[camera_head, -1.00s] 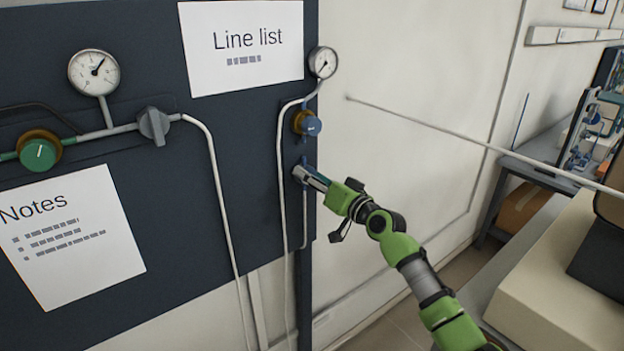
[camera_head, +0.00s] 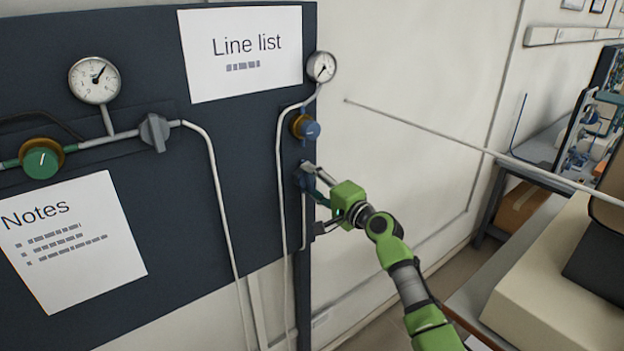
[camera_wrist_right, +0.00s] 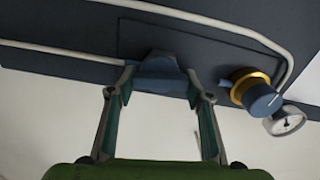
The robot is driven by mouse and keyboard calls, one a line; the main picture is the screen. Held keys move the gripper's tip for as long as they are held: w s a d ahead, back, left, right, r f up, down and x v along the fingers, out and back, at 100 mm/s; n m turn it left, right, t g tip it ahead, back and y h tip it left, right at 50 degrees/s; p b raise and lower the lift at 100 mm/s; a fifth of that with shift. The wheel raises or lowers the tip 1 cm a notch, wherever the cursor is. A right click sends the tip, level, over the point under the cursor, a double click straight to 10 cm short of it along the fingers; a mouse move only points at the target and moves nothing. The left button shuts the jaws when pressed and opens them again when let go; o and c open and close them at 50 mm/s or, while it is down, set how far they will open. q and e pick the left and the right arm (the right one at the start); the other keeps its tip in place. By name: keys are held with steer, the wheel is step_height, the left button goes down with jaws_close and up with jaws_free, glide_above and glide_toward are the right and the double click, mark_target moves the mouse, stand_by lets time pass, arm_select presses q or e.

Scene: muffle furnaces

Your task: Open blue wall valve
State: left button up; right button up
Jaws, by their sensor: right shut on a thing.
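The blue wall valve (camera_head: 304,181) is at the right edge of the dark panel, below a blue knob with a gold collar. In the right wrist view its blue handle (camera_wrist_right: 160,78) lies between the two fingertips. My right gripper (camera_head: 311,196) reaches it from the right, its fingers at either side of the handle. The right wrist view shows the gripper (camera_wrist_right: 161,84) shut on the handle, which partly hides in the head view behind the fingers. My left gripper is not in view.
The blue knob (camera_head: 309,129) and a round gauge (camera_head: 321,67) sit just above the valve. A grey valve (camera_head: 154,132), green knob (camera_head: 41,160) and second gauge (camera_head: 95,80) are on the left. A thin white pipe (camera_head: 280,175) runs beside the valve.

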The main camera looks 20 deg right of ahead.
steer(key=shift+m, duration=0.7)
steer(key=shift+f, duration=0.1)
steer(key=o, duration=1.1)
steer(key=shift+s, duration=0.1)
steer(key=v, duration=1.2)
